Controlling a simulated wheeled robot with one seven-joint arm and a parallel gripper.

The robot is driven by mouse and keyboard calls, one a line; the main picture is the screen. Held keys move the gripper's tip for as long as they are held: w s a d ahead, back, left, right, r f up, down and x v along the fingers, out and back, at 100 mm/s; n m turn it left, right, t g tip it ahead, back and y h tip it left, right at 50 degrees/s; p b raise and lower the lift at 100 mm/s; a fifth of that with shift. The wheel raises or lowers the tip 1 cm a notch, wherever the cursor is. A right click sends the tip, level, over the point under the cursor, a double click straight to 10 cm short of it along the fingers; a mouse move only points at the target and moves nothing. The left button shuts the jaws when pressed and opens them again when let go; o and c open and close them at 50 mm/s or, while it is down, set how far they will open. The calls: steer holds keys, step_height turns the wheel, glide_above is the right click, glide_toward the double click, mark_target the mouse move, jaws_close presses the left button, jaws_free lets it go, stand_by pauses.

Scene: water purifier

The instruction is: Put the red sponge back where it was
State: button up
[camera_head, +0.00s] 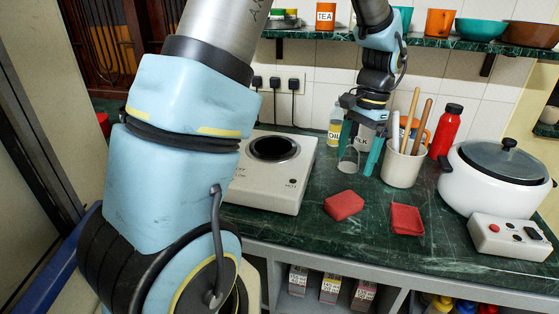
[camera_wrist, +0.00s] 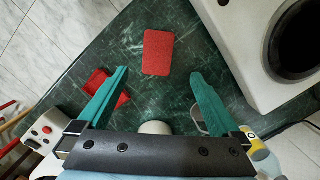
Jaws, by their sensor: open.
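The red sponge (camera_head: 344,205) lies on the dark green marbled counter, left of a shallow red tray (camera_head: 407,219). In the wrist view the sponge (camera_wrist: 158,52) lies flat beyond my fingertips, and the tray (camera_wrist: 101,84) is partly hidden behind the left finger. The tray looks empty. My gripper (camera_head: 358,163) is above the counter behind the sponge, with its two teal fingers spread and nothing between them. It also shows open in the wrist view (camera_wrist: 160,73), apart from the sponge.
A white hotplate box (camera_head: 272,175) stands left of the sponge. A utensil crock (camera_head: 402,165), a red bottle (camera_head: 446,132) and a white pot (camera_head: 492,178) stand to the right. A control box (camera_head: 508,237) sits at the front right. Bottles stand behind my gripper.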

steer(key=s+a+n, duration=0.1)
steer(key=a+n, duration=0.2)
steer(key=a, duration=0.6)
steer(key=s+a+n+t+h, duration=0.1)
steer(key=a+n, duration=0.3)
steer(key=a, duration=0.4)
steer(key=s+a+n+t, duration=0.1)
steer(key=a+n, duration=0.3)
steer(key=a, duration=0.5)
steer(key=shift+s+a+r+h, duration=0.25)
steer(key=shift+s+a+h, duration=0.05)
steer(key=shift+s, duration=0.55)
